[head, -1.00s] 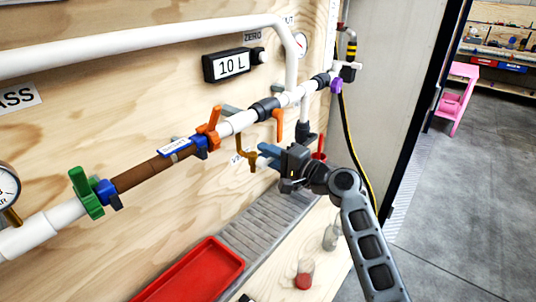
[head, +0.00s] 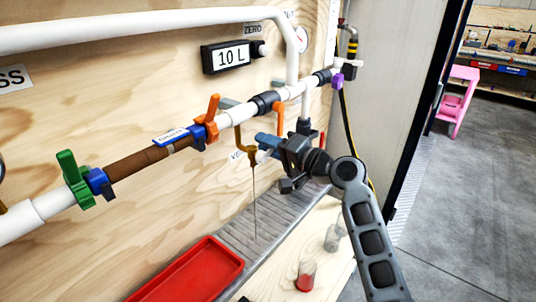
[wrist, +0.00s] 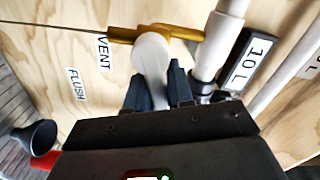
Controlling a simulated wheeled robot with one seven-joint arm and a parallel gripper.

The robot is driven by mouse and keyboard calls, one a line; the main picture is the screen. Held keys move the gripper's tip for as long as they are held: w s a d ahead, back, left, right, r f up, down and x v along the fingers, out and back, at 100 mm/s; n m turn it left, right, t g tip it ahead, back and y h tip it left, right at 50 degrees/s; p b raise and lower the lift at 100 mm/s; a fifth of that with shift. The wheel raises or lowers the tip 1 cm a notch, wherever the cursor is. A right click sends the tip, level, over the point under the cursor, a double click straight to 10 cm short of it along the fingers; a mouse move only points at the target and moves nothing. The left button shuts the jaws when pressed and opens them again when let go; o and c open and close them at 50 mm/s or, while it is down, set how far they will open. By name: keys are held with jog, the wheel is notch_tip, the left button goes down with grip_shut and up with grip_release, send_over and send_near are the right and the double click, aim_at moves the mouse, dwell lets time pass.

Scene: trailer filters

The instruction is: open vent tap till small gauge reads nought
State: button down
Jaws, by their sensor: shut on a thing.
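The brass vent tap (head: 240,140) hangs under the white pipe, and it also shows in the wrist view (wrist: 180,32) beside the VENT label (wrist: 104,52). Its pale handle (wrist: 152,55) is between the fingers of my gripper (wrist: 158,76), which is shut on it. In the head view my gripper (head: 266,147) is just right of the tap. A thin stream (head: 255,205) runs down from the spout. A round gauge (head: 302,38) at the upper right is partly behind the white pipe; its needle is too small to read. Another gauge (head: 2,178) is nearly cut off at the left edge.
Green (head: 73,180) and orange (head: 212,118) valve handles stand left of the tap. A display (head: 228,57) reads 10 L. Below are a grey grated drain (head: 238,238), a red tray (head: 190,272) and small jars (head: 306,274). Open floor lies to the right.

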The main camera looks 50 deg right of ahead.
aim_at(260, 148)
jog(key=shift+a+r+n+b, duration=0.4)
jog(key=shift+n+b, duration=1.05)
jog(key=shift+n, duration=0.5)
jog(key=shift+a+r+n+b, duration=0.35)
jog(key=shift+a+n+b, duration=0.15)
jog(key=shift+n+b, duration=1.25)
jog(key=shift+a+r+n+b, duration=0.4)
jog(key=shift+n+b, duration=0.8)
jog(key=shift+n, duration=1)
jog(key=shift+a, duration=0.1)
jog(key=c, duration=1.1)
grip_release()
jog(key=s, duration=0.8)
jog(key=shift+b, duration=0.3)
